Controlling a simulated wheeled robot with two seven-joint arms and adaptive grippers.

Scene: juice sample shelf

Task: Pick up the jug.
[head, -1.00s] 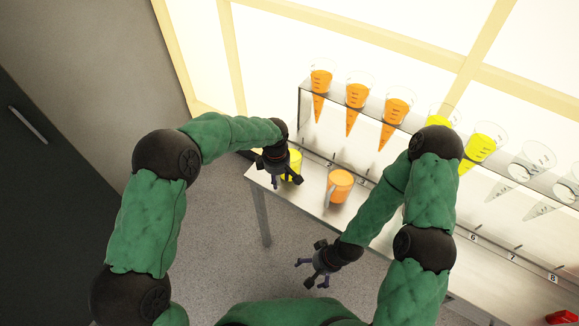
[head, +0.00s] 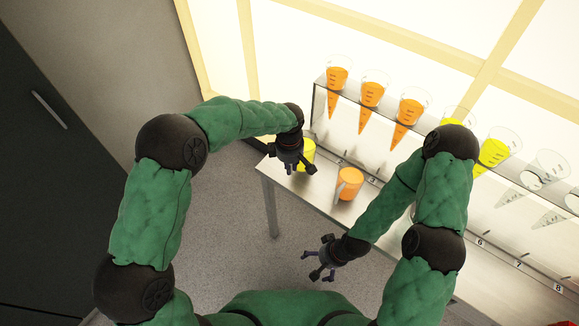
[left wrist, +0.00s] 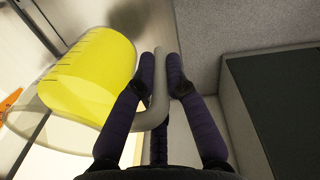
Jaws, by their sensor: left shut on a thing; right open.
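A clear jug of yellow juice (head: 308,153) is at the left end of the metal table, partly hidden by my left gripper in the head view. In the left wrist view the yellow jug (left wrist: 90,75) looks tilted, with its grey handle (left wrist: 158,100) between my fingers. My left gripper (head: 291,170) is shut on that handle; its fingers also show in the wrist view (left wrist: 160,68). I cannot tell whether the jug touches the table. An orange jug (head: 350,184) stands to its right. My right gripper (head: 315,268) is open and empty, in front of the table.
A raised shelf holds several cone-shaped vessels, with orange juice (head: 371,95), yellow juice (head: 493,152) or nothing in them. Numbered slots run along the metal table (head: 315,188). A dark cabinet (head: 60,170) is at the left. The floor left of the table is clear.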

